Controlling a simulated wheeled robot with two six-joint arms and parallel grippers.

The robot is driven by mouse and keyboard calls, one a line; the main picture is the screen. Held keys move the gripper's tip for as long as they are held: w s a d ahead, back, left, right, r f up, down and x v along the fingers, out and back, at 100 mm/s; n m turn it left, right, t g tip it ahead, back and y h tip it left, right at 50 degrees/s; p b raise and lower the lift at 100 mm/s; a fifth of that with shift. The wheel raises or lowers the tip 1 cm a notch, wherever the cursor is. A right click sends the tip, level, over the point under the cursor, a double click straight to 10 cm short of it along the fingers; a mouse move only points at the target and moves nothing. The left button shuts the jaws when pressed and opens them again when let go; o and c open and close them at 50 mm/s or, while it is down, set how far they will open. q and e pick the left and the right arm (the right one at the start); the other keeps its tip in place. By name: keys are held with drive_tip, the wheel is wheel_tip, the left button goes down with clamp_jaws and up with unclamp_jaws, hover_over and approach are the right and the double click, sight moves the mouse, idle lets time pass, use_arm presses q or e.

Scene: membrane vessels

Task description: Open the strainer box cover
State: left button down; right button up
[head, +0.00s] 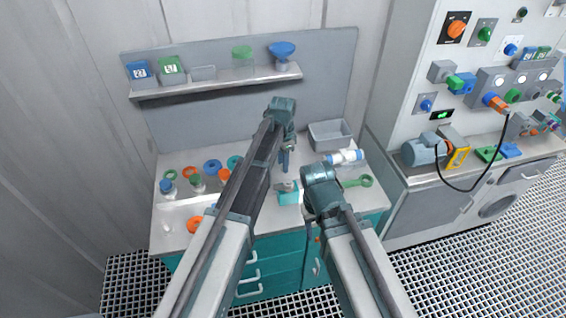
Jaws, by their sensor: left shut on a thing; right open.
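A small teal box-like piece (288,197) with a grey part (287,186) on top stands on the worktop near its front middle. It may be the strainer box and cover; it is too small to tell. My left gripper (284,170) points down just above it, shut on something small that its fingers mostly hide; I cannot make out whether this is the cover. My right gripper (310,228) hangs to the right of the teal piece, near the worktop's front edge, open with nothing seen in it. My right arm's wrist hides part of the worktop.
Several coloured rings, including a blue one (212,166), and small vessels lie at the left of the worktop (178,238). A grey tray (330,135), a white-and-blue cylinder (346,157) and a green tool (358,182) lie at the right. A shelf (215,83) hangs behind.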

use_arm(q)
drive_tip(key=shift+w+r, duration=0.1)
drive_tip(key=shift+r, duration=0.05)
drive_tip(key=shift+w+a+r+p, duration=0.1)
drive_tip(key=shift+w+r+p, duration=0.25)
drive_tip(key=shift+r+p, duration=0.3)
drive_tip(key=shift+w+a+r+p, duration=0.1)
drive_tip(key=shift+w+r+p, duration=0.2)
drive_tip(key=shift+r+p, duration=0.3)
drive_tip(key=shift+w+a+r+p, duration=0.2)
drive_tip(key=shift+w+r+p, duration=0.35)
drive_tip(key=shift+r, duration=0.05)
drive_tip(key=shift+w+a+r+p, duration=0.2)
drive_tip(key=shift+w+r+p, duration=0.3)
drive_tip(key=shift+r+p, duration=0.05)
drive_tip(key=shift+w+a+r+p, duration=0.3)
drive_tip(key=shift+w+r+p, duration=0.1)
drive_tip(key=shift+w+r, duration=0.3)
drive_tip(key=shift+f, duration=0.15)
drive_tip(key=c, duration=0.9)
unclamp_jaws()
drive_tip(key=shift+c, duration=0.2)
drive_tip(key=o, duration=0.4)
drive_tip(key=shift+w+a+f, duration=0.2)
drive_tip(key=shift+w+f, duration=0.1)
drive_tip(key=shift+w, duration=0.1)
drive_tip(key=shift+c, duration=0.2)
drive_tip(key=shift+s+d+r, duration=0.1)
drive_tip(key=shift+s, duration=0.05)
drive_tip(key=shift+d, duration=0.1)
